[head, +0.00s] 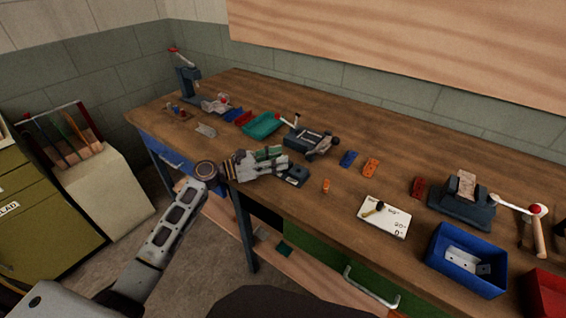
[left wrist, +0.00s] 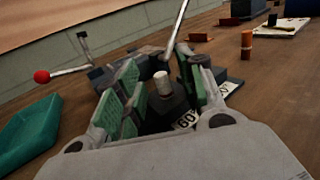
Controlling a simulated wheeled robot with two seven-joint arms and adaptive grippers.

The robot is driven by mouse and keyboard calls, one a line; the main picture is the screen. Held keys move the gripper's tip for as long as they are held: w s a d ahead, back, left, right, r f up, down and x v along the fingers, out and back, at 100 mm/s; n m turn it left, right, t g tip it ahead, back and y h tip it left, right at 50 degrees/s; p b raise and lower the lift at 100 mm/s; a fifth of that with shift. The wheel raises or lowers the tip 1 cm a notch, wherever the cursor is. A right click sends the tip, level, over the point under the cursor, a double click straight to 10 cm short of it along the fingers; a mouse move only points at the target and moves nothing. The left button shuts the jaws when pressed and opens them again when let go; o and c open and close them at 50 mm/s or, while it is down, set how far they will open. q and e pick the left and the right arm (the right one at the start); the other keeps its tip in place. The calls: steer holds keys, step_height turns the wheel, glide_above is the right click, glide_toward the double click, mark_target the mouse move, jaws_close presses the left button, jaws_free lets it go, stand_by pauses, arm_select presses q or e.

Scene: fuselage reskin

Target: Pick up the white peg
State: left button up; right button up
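The white peg (left wrist: 162,83) stands upright at a dark block (left wrist: 168,110) in the left wrist view. The block bears a label reading 60. My left gripper (left wrist: 163,76) is open, with green-padded fingers on both sides of the peg and visible gaps between pads and peg. In the head view my left gripper (head: 275,164) is low over the front part of the bench, beside the dark block (head: 296,176). The peg is hidden there behind the gripper. My right gripper is in neither view.
A clamp fixture with a lever (head: 310,140) stands just behind the gripper. A teal tray (head: 262,125) is to its left. An orange cylinder (head: 326,186), a white angle board (head: 384,216) and a blue bin (head: 466,260) lie to the right. Bare wood (head: 330,222) separates some of them.

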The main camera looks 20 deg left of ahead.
arm_select(q)
jaws_close()
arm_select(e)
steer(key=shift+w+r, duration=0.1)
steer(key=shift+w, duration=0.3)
